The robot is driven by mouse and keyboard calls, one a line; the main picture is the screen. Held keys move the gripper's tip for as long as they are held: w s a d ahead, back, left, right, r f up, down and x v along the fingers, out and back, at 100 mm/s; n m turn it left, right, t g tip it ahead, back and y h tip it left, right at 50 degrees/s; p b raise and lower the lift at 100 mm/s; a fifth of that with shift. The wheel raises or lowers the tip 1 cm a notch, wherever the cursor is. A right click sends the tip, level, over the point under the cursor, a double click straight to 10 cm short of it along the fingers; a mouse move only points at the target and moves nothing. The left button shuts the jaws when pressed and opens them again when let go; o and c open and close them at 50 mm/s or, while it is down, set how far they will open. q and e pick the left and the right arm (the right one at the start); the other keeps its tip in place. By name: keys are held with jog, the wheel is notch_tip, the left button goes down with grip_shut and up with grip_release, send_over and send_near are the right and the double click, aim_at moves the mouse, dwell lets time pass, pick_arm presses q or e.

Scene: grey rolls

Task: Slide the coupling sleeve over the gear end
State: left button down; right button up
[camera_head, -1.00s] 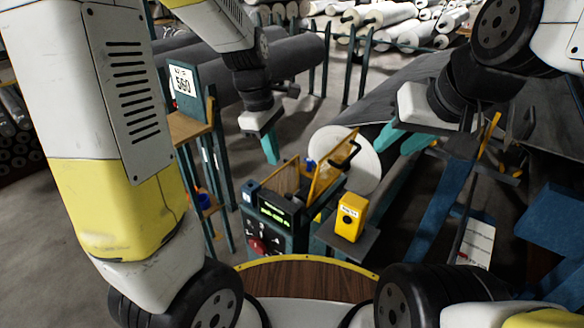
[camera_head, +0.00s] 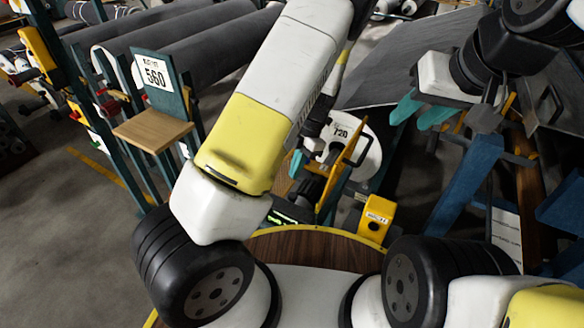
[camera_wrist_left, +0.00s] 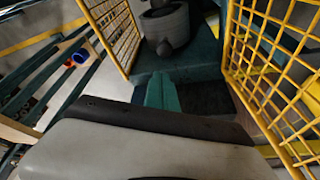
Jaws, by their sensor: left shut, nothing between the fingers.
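A grey cylindrical part (camera_wrist_left: 168,27) stands on a teal block (camera_wrist_left: 205,55) between yellow mesh guards in the left wrist view. I cannot tell whether it is the coupling sleeve or the gear end. My left gripper (camera_wrist_left: 162,92) has its teal fingers together and empty, in front of that block. In the head view my left gripper (camera_head: 296,164) is partly hidden behind my own left arm, near the machine. My right gripper (camera_head: 407,124) is open and empty, to the right of the roll end marked 720 (camera_head: 352,145).
Yellow mesh guards (camera_wrist_left: 277,75) rise close on both sides of my left gripper. A yellow box (camera_head: 376,218) stands right of the machine. A wooden shelf (camera_head: 152,130) with the 560 sign and large grey rolls (camera_head: 185,50) are to the left. Open floor lies front left.

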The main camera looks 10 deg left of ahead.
pick_arm(q)
jog(key=x, duration=1)
dwell(0.4)
jog(key=w+d, duration=0.2)
jog(key=w, duration=0.4)
jog(key=shift+w+d, duration=0.2)
jog(key=shift+d, duration=0.15)
jog(key=shift+r, duration=0.1)
pick_arm(e)
jog(key=shift+s, duration=0.1)
